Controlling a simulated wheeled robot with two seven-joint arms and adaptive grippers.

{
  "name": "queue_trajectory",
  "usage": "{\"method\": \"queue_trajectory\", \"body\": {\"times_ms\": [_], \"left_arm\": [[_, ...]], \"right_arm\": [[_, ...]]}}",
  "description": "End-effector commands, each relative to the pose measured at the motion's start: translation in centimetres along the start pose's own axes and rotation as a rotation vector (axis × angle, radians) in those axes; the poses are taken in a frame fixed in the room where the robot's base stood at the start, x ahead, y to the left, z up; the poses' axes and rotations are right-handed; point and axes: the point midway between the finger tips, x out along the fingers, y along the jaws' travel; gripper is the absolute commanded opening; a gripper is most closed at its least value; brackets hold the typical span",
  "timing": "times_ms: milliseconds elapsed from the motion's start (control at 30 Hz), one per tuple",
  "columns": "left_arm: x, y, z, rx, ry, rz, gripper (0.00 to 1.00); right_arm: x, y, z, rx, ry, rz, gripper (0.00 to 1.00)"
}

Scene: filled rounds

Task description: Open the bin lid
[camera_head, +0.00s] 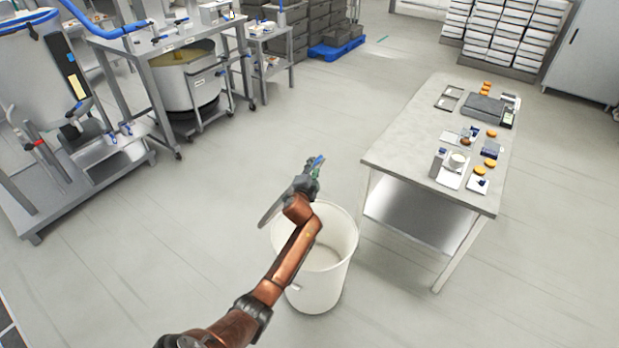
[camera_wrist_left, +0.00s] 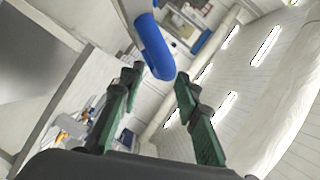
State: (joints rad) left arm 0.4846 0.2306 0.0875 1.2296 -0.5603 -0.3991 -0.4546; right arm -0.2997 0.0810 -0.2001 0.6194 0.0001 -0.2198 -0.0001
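The white bin (camera_head: 325,285) stands on the floor left of the table, its mouth uncovered and its inside showing. A thin grey lid (camera_head: 268,214) stands steeply tilted at the bin's left rim, partly hidden behind my left arm. My left gripper (camera_head: 316,168) is above the bin's back rim, close to the lid's upper end. In the left wrist view its green fingers (camera_wrist_left: 158,85) are apart. A blue curved piece (camera_wrist_left: 153,45) shows between the fingertips, with gaps beside it; I cannot tell whether it is near or far. My right gripper is out of view.
A steel table (camera_head: 400,150) with small trays and orange items stands close to the bin's right. Steel machinery (camera_head: 190,75) stands at the back left. Stacked crates and a blue pallet (camera_head: 335,47) are at the back. The floor left of the bin is clear.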

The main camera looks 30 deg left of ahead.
Motion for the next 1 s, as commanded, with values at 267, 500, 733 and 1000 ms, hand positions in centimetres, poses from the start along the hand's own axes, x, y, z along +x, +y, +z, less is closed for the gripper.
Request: {"method": "queue_trajectory", "body": {"times_ms": [267,500,733,1000], "left_arm": [[-4.9,0.1,0.0,-0.001,0.001,0.001,0.3],[-7.4,0.0,0.0,0.0,0.001,0.0,0.3],[-7.8,0.0,0.0,0.0,0.0,0.0,0.3],[-7.8,0.0,0.0,0.0,0.0,0.0,0.3]], "right_arm": [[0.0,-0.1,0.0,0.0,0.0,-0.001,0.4],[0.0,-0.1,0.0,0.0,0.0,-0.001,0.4],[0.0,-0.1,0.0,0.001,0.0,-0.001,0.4],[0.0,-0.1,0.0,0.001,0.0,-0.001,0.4]]}}
